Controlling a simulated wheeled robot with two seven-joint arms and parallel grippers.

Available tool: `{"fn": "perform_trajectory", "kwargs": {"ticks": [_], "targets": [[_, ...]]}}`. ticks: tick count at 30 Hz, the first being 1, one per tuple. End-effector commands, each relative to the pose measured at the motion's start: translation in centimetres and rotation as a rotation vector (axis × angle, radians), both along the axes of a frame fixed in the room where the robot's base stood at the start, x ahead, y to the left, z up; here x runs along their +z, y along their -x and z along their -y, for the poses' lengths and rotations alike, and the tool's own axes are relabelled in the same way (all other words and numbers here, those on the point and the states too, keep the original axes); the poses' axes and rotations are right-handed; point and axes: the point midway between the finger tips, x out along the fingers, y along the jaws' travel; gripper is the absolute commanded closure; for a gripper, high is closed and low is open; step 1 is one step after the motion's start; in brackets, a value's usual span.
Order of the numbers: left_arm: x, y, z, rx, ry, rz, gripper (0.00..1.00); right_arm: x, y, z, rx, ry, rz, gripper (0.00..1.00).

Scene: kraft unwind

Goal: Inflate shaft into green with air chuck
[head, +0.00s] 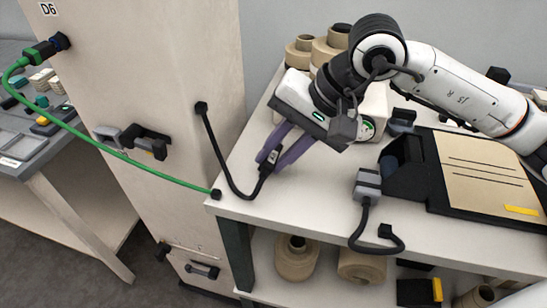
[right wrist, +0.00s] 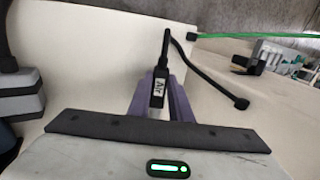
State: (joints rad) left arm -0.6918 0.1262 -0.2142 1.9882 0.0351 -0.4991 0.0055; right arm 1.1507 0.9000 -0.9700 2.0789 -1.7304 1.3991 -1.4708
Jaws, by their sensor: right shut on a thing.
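My right gripper (head: 271,157) is shut on the air chuck (head: 263,162), a dark handle whose label reads "Air" in the right wrist view (right wrist: 159,87). The chuck is held above the left end of the white table, between the purple fingers. A black hose runs from it to a fitting on the beige cabinet. A white round face with a green patch (head: 367,127) shows just right of my gripper, partly hidden; I cannot tell whether it is the shaft's gauge. The shaft itself is not clearly visible. My left gripper is not in view.
The beige cabinet (head: 150,60) marked D6 stands left, with a green hose (head: 110,150) stretched to the table's corner. A grey connector (head: 367,185) with a black cable lies near the front edge. A clipboard (head: 485,175) lies right. Brown rolls (head: 297,258) sit below.

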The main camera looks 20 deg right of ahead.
Motion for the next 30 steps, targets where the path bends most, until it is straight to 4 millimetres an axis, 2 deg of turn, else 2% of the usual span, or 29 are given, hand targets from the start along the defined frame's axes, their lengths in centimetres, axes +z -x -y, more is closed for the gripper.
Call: {"fn": "perform_trajectory", "kwargs": {"ticks": [11,21,30], "targets": [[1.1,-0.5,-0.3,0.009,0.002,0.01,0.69,0.2,-2.2,1.6,-0.003,0.0,-0.001,1.0],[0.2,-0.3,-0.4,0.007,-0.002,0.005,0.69,0.0,-3.8,2.6,-0.001,0.0,0.0,1.0],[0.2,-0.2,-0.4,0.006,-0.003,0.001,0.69,0.0,-4.2,2.8,0.001,0.001,0.0,1.0]]}}
